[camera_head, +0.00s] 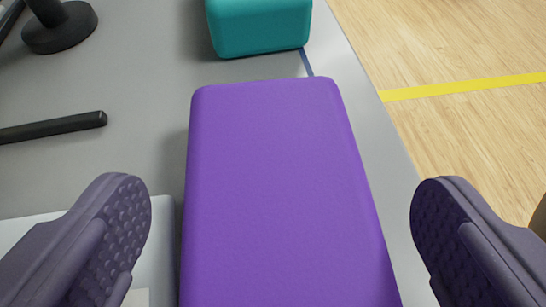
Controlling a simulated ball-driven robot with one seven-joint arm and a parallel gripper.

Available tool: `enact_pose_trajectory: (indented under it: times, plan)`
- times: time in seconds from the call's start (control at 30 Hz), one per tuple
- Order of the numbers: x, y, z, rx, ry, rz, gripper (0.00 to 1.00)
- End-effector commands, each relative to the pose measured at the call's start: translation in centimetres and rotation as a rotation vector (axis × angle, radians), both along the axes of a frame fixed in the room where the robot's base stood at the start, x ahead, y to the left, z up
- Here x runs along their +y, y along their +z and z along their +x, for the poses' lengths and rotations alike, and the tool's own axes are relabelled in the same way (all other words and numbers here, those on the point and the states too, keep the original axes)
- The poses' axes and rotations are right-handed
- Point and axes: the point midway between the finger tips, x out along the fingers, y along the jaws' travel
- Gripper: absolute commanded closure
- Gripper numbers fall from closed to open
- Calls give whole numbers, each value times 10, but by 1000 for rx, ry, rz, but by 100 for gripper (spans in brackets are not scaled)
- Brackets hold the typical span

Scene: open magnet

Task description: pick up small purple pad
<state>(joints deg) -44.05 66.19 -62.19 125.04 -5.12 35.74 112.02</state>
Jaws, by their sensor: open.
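The purple pad (275,190) is a block with rounded edges, lying on a grey surface in the middle of the head camera view. Its near end runs out of the bottom of the picture. My gripper (281,235) is open, with one dark, textured finger on each side of the pad. In the picture, a gap shows between each finger and the pad. Nothing is held. I cannot tell how far the fingertips are above the surface.
A teal block (258,27) lies beyond the pad's far end. A black round base (60,30) and a black bar (55,128) are at the left. A white object (162,250) lies close to the pad's left side. The grey surface (386,150) ends at the right, beside wooden floor with a yellow line (460,88).

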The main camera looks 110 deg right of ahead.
Motion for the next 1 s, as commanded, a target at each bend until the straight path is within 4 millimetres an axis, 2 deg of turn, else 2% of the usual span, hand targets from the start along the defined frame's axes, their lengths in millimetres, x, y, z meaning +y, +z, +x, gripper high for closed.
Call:
enact_pose_trajectory:
  times: [0.23, 0.27, 0.4, 0.5, 0.87, 1.0]
  plan:
    - [-3, -1, -2, 1, 0, 0, 0]
    - [-3, -1, -2, 1, 0, 0, 2]
    - [-3, -1, -1, 0, 1, 0, 34]
    - [-3, -1, -1, 0, 1, 0, 55]
    - [-3, -1, -1, 0, 1, 0, 55]
    - [-3, 7, -1, 0, 1, 0, 55]
